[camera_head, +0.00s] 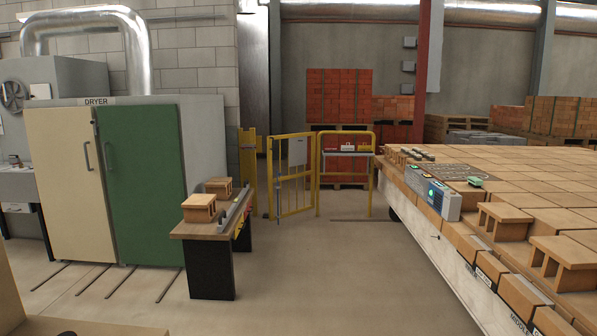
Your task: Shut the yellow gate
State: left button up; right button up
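The yellow gate (293,178) stands in the middle distance, a tubular frame with bars and a pale plate on its upper part. Its right side meets a fixed yellow railing (346,163). Its left edge reaches lower in the picture than its right edge, so the leaf looks angled towards me. A gap shows between that left edge and the yellow post (248,170) by the block wall. The gate looks ajar; a latch is too small to make out. Neither of my grippers is in view.
A narrow bench (207,229) with hollow bricks stands left of the open floor (320,270). A long brick-covered table (455,262) bounds the right. The dryer (150,180), with cream and green doors, is at left. Red brick stacks (338,97) stand behind the railing.

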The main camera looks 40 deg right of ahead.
aim_at(297, 147)
jog(key=i+l+z, duration=0.7)
jog(key=i, duration=0.25)
jog(key=i+l+z, duration=0.35)
jog(key=i, duration=0.15)
jog(key=i+z, duration=0.35)
jog(key=i, duration=1.8)
jog(key=i+j+u, duration=0.1)
jog(key=i, duration=1.55)
jog(key=i+l+u, duration=0.1)
jog(key=i, duration=1.55)
